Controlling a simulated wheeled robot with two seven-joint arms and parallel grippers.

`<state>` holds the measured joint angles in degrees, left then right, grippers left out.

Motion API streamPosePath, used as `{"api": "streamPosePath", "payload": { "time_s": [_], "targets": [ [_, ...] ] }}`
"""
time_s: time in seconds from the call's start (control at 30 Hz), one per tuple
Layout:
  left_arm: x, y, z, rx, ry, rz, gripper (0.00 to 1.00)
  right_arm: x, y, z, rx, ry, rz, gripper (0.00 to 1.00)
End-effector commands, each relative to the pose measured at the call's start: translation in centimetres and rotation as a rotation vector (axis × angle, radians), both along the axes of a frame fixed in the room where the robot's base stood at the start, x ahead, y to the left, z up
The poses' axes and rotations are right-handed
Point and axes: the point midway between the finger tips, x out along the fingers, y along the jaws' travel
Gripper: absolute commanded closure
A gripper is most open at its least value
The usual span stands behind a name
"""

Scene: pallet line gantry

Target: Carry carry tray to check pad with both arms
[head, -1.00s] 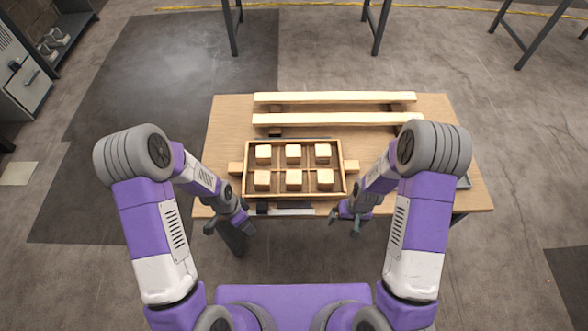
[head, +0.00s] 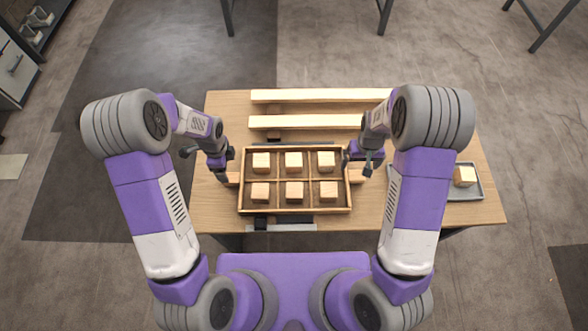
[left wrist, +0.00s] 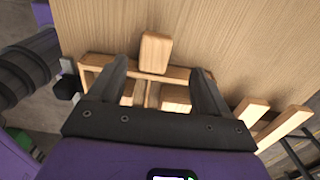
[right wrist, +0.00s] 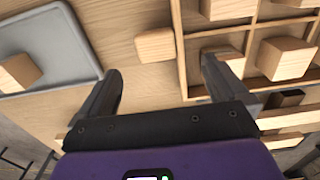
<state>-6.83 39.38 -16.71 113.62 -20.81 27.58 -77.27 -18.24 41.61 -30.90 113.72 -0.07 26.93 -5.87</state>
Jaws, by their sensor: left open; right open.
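The carry tray (head: 295,211) is a wooden divided box holding several pale wooden blocks, lying flat on the table. A wooden handle block sticks out at its left end (head: 232,179) and right end (head: 356,176). My left gripper (head: 213,162) is open just above the left handle, which shows between and beyond its fingers in the left wrist view (left wrist: 155,52). My right gripper (head: 360,162) is open near the right handle, which shows ahead between its fingers in the right wrist view (right wrist: 155,45). I cannot tell which surface is the check pad.
Two long pale beams (head: 310,122) lie behind the tray on the wooden table (head: 222,112). A grey tray (head: 470,190) with one block (head: 465,176) is at the right. A grey and black strip (head: 285,226) lies at the front edge. Bare table is left of the tray.

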Motion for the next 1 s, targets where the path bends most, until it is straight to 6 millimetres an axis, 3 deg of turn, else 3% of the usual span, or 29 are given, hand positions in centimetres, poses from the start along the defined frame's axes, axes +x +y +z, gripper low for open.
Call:
{"api": "streamPosePath", "payload": {
  "time_s": [0.33,0.7,1.0],
  "targets": [
    [-0.1,0.0,-0.8,0.000,0.002,0.001,0.22,-0.1,0.0,-0.7,0.000,0.003,-0.001,0.00],
    [-0.1,0.0,-6.0,0.000,0.003,0.002,0.22,-0.1,0.0,-6.0,0.000,0.003,-0.002,0.00],
    [0.0,0.0,-7.6,0.000,-0.001,0.001,0.22,-0.1,0.0,-7.6,0.000,0.000,0.000,0.00]
  ]
}}
